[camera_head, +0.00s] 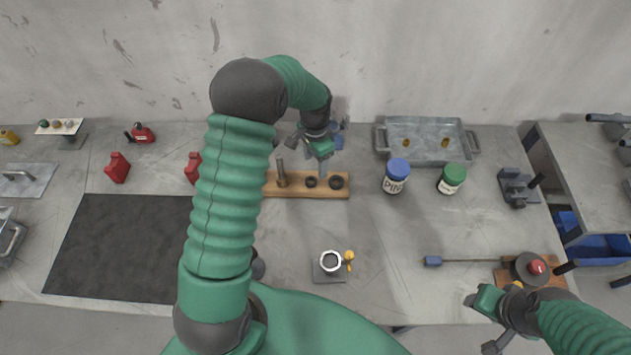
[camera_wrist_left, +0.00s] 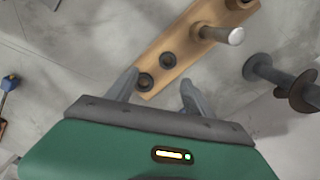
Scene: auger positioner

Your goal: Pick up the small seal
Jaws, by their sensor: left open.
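Two dark ring-shaped seals lie on a wooden board in the head view. The small seal (camera_head: 311,182) is nearer the metal post, and the larger seal (camera_head: 336,182) is near the board's right end. In the left wrist view the small seal (camera_wrist_left: 167,60) and the larger one (camera_wrist_left: 145,82) both show ahead of my open left gripper (camera_wrist_left: 158,82). The larger one lies nearer the left finger. My left gripper (camera_head: 322,168) is empty over the board; its height is unclear. My right gripper (camera_head: 478,322) is at the front right, jaw state unclear.
The wooden board (camera_head: 325,193) carries an upright metal post (camera_head: 281,178). A blue-lidded jar (camera_head: 396,177) and green-lidded jar (camera_head: 452,179) stand to its right. A metal tray (camera_head: 424,156) is behind them. A small fixture with a pale ring (camera_head: 330,263) stands in front.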

